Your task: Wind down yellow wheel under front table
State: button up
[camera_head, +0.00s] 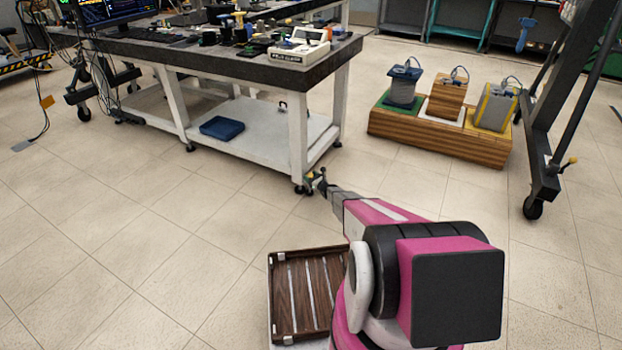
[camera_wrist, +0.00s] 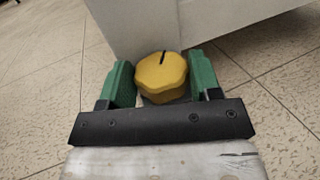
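The yellow wheel (camera_wrist: 162,74) is a lobed knob with a dark slot on top, seen in the wrist view at the foot of a white table leg (camera_wrist: 150,25). My gripper (camera_wrist: 162,82) has its green fingers on either side of the wheel. A narrow gap shows at the right finger; contact on the left is hard to tell. In the head view my gripper (camera_head: 318,183) is at the base of the front table's near leg (camera_head: 299,140), and the wheel is too small there to make out clearly.
The front table (camera_head: 190,62) has a dark top with tools and a low white shelf holding a blue tray (camera_head: 221,128).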

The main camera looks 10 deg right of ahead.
jog(key=shift+s+a+m+t+h, duration=0.1)
jog(key=shift+m+t+h, duration=0.65)
jog(key=shift+h, duration=0.35)
jog(key=o, duration=0.9)
jog(key=shift+o, duration=0.2)
jog(key=shift+s, duration=0.1)
jog(key=v, duration=1)
jog(key=shift+s+d, duration=0.2)
jog(key=shift+s, duration=0.05)
jog(key=shift+r, duration=0.1)
